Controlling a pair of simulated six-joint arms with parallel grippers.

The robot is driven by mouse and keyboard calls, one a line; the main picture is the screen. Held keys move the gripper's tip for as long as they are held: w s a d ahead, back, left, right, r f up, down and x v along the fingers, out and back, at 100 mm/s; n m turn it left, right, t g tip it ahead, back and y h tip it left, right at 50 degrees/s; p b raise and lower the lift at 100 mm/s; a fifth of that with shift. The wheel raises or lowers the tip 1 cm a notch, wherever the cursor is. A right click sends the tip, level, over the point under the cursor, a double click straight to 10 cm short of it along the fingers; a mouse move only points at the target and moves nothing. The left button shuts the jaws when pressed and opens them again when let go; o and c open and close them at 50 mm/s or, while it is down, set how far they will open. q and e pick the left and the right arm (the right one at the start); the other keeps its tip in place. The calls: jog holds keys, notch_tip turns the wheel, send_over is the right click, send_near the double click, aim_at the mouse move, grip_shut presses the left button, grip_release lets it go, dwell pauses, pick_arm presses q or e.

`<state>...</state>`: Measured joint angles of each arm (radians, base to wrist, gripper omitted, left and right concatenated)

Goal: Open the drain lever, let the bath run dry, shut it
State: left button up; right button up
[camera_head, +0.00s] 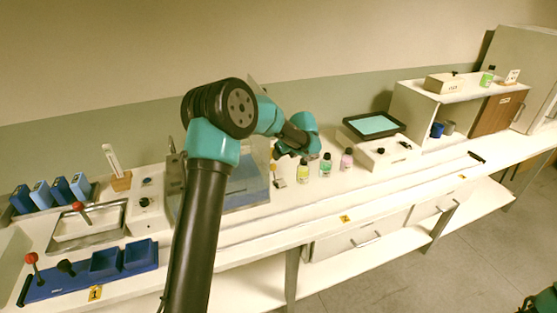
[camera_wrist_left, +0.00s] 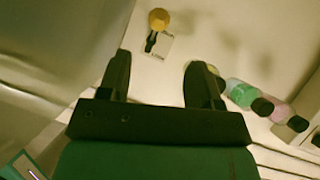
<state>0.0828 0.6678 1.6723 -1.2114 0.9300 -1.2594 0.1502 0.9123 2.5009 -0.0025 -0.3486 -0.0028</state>
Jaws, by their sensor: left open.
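A small lever with a yellow round knob (camera_wrist_left: 158,19) and a black stem stands beside a printed white label (camera_wrist_left: 162,44) in the left wrist view. In the head view, the label (camera_head: 279,183) shows just right of the grey-blue bath (camera_head: 247,186). My arm partly hides the bath, and its water level cannot be told. My left gripper (camera_wrist_left: 158,64) is open and empty, with the lever beyond its fingertips and apart from them. In the head view, its fingers are mostly hidden behind the wrist. My right gripper is not in view.
Yellow (camera_head: 303,172), green (camera_head: 326,167) and pink (camera_head: 347,160) bottles stand right of the lever. A white box with black knobs (camera_head: 384,153) and a black-framed tray (camera_head: 374,125) are further right. Red-knobbed levers and blue trays (camera_head: 139,254) are at left. The front bench strip is clear.

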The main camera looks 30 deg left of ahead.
pick_arm(q)
jog(key=v, duration=0.5)
jog(key=shift+f, duration=0.1)
